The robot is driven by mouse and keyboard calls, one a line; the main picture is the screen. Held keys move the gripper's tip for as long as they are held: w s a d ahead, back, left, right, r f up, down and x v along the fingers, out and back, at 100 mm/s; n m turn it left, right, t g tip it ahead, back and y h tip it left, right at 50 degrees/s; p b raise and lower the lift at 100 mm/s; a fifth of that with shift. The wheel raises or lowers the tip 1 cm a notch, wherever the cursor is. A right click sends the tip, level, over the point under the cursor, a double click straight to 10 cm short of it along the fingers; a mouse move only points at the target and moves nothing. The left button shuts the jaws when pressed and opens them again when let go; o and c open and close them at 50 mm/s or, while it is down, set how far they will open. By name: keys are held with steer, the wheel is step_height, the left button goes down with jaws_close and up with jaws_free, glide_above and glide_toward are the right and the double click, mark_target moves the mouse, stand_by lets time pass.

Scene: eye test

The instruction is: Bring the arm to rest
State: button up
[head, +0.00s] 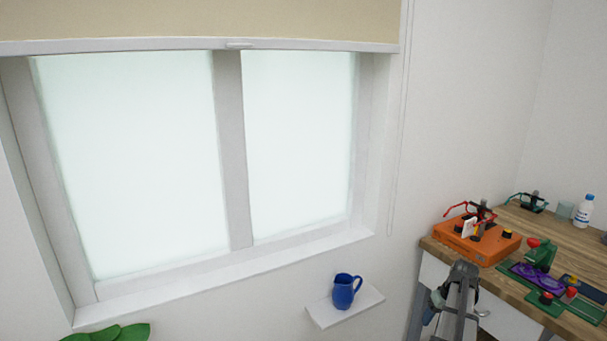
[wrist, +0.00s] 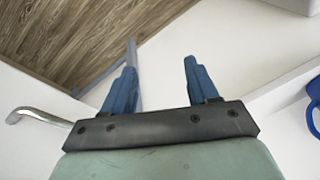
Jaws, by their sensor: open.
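My gripper (wrist: 160,63) shows in the wrist view with two blue fingers spread wide apart. Nothing is between them. Its dark mounting bar and pale green body fill the bottom of that view. In the head view my grey arm rises at the lower right, in front of the workbench's left end.
A blue mug (head: 344,291) stands on a small white wall shelf (head: 366,305); the mug (wrist: 314,100) also shows at the wrist view's right edge. The workbench (head: 516,288) holds an orange box (head: 478,241) and a white bottle (head: 583,211). A metal handle (wrist: 38,116) is at the wrist view's left.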

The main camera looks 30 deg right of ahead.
steer(key=w+a+f+n+g+y, duration=0.1)
steer(key=w+a+f, duration=0.1)
steer(key=a+f, duration=0.7)
steer(key=w+a+f+g, duration=0.15)
steer(key=a+f, duration=0.45)
steer(key=a, duration=0.6)
steer(key=w+a+f+n+g+y, duration=0.1)
steer(key=a+f+g, duration=0.1)
steer(key=a+f, duration=0.7)
steer(key=s+a+f+n+g+h, duration=0.1)
steer(key=s+a+f, duration=0.25)
steer(key=a, duration=0.45)
steer(key=s+a+f+g, duration=0.15)
steer(key=s+a, duration=0.25)
steer(key=a, duration=0.4)
steer(key=s+a+f+n+g+h, duration=0.1)
steer(key=s+a+f, duration=0.1)
steer(key=s+a, duration=0.3)
steer(key=s+a+f+n+g+h, duration=0.1)
steer(key=s+a+f, duration=0.2)
steer(key=s, duration=0.7)
steer(key=a, duration=0.2)
steer(key=shift+a+f, duration=0.3)
steer(key=shift+a, duration=0.05)
steer(key=shift+s, duration=0.1)
